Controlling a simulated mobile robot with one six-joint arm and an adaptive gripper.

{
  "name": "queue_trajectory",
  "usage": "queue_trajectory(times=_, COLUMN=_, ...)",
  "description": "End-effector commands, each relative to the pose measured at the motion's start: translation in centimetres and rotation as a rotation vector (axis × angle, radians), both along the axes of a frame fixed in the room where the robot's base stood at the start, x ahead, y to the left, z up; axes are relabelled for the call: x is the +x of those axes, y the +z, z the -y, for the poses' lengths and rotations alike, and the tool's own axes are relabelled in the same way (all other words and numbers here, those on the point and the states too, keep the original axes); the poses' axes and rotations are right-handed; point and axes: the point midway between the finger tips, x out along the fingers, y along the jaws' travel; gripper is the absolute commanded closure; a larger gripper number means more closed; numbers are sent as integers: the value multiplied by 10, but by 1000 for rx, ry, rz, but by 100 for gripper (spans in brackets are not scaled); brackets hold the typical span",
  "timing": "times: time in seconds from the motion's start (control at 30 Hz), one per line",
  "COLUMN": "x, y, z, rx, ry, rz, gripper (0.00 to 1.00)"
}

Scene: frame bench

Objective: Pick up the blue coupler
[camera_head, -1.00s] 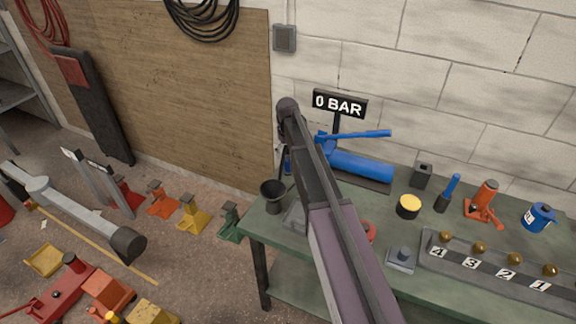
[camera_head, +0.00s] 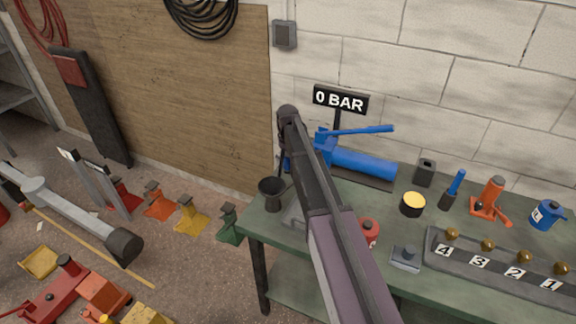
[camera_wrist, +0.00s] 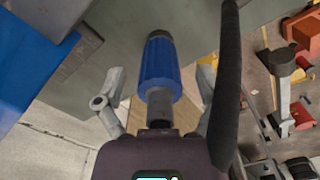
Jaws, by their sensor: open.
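The blue coupler (camera_wrist: 159,62) is in the upper middle of the wrist view, a ribbed blue sleeve with a dark end and a grey stem towards me. My gripper (camera_wrist: 160,82) is open, with one grey finger on each side of the coupler. Gaps show between the fingers and the blue sleeve, so it is not held. In the head view my arm hides most of this spot, and I cannot make out the fingers there. A small blue patch (camera_head: 287,163) shows left of my arm; I cannot tell whether it is the coupler.
A blue pump (camera_head: 365,164) with a "0 BAR" sign (camera_head: 340,99) stands on the green bench (camera_head: 335,262). A black cup (camera_head: 271,192) is near the bench's left corner. A red can (camera_head: 369,232) and a numbered rack (camera_head: 432,262) are to the right. A black hose (camera_wrist: 229,80) runs beside my right finger.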

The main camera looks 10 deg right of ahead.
Motion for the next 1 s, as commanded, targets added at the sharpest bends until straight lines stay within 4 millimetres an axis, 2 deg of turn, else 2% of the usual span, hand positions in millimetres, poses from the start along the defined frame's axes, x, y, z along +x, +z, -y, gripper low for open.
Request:
queue_trajectory(times=0.13, x=0, y=-7, z=0, rx=0, ry=0, rz=0, gripper=11)
queue_trajectory(times=0.77, x=0, y=-7, z=0, rx=0, ry=0, rz=0, gripper=11)
queue_trajectory(times=1.0, x=0, y=-7, z=1, rx=0, ry=-1, rz=0, gripper=82)
